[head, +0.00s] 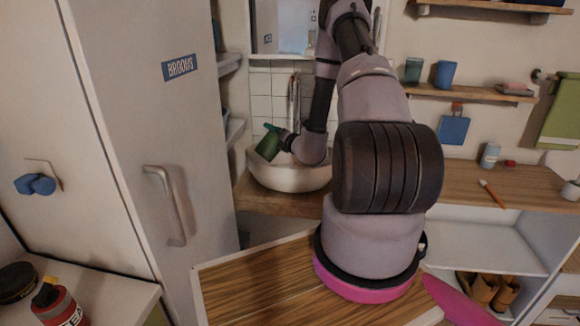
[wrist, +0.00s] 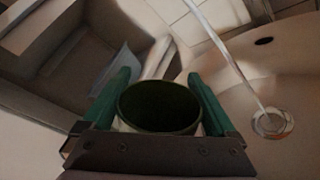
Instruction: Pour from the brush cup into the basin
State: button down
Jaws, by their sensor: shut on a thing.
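My gripper (wrist: 160,115) is shut on a dark green cup (wrist: 160,107), one finger on each side of it. The wrist view looks at its round mouth; the inside is dark and I cannot tell what it holds. In the head view the green cup (head: 268,146) is tilted over the left part of the white basin (head: 290,178), at the end of my arm. In the wrist view the basin (wrist: 225,120) lies to the right, with its round drain (wrist: 272,123). No stream from the cup shows.
A pale tap or stream (wrist: 228,58) slants toward the drain. A tall cabinet (head: 150,120) stands left of the basin. A wooden worktop (head: 250,285) is in front. At right, a shelf (head: 470,93) holds cups, and a counter (head: 470,180) holds a brush (head: 492,194).

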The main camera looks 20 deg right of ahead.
jog(key=shift+w+d+f+m+y, duration=0.1)
jog(key=shift+d+f+m+y, duration=0.2)
jog(key=shift+f+m, duration=0.6)
dwell(0.6)
jog(key=shift+d+r+m, duration=0.2)
jog(key=shift+d+m, duration=0.05)
jog(key=shift+m, duration=0.65)
jog(key=shift+w+d+f+m+y, duration=0.2)
jog(key=shift+d+f+m+y, duration=0.1)
jog(key=shift+d+f+m, duration=0.45)
dwell(0.6)
jog(key=shift+w+d+f+m+p, duration=0.1)
jog(key=shift+d+f+m+p, duration=0.2)
jog(key=shift+f+m, duration=0.55)
dwell(0.5)
